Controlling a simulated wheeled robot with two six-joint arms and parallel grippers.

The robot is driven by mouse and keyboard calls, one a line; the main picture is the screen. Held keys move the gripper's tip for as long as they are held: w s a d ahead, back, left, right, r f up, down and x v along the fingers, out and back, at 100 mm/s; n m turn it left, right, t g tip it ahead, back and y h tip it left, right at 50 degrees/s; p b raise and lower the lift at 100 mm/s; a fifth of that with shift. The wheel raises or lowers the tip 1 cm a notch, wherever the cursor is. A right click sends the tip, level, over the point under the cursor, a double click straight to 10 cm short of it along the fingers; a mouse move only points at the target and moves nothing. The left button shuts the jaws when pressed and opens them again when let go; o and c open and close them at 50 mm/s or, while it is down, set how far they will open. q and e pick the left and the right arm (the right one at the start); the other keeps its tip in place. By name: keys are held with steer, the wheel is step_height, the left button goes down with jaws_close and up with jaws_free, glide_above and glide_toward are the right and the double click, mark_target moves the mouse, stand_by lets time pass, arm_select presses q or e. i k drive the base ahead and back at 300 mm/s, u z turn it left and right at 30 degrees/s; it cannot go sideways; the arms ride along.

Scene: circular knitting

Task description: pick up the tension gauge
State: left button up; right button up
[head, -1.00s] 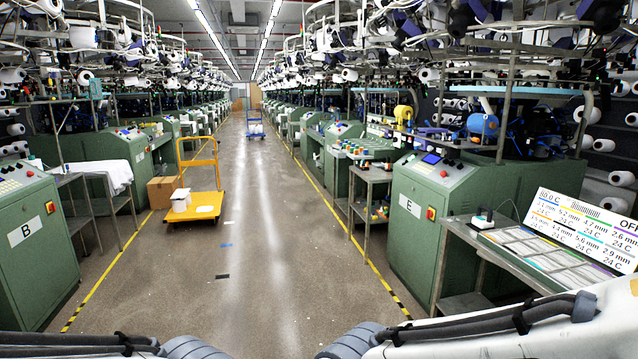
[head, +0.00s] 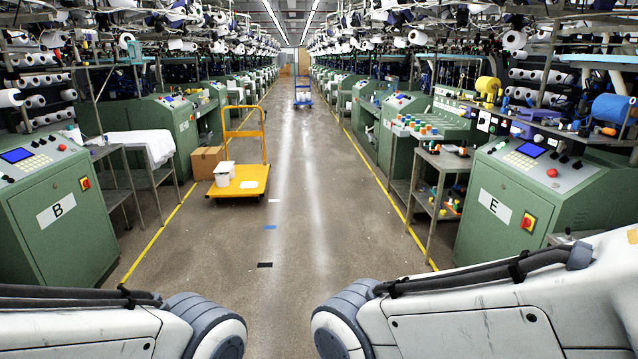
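I cannot make out a tension gauge in the head view. Small items lie on the grey metal side cart (head: 441,162) at the right of the aisle, but they are too small to tell apart. Neither of my grippers is in view. Only upper links of my two arms show along the bottom edge.
A yellow platform trolley (head: 251,183) with white containers (head: 224,173) stands left of centre beside a cardboard box (head: 206,162). Green machine cabinets B (head: 52,225) and E (head: 499,219) flank the aisle.

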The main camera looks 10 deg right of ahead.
mark_target(463, 150)
steer(key=u, duration=0.1)
steer(key=i, duration=5.9)
steer(key=z, duration=0.55)
steer(key=i, duration=1.35)
steer(key=z, duration=1.6)
steer(key=i, duration=0.95)
steer(key=z, duration=1.45)
steer(key=i, duration=1.25)
steer(key=z, duration=0.15)
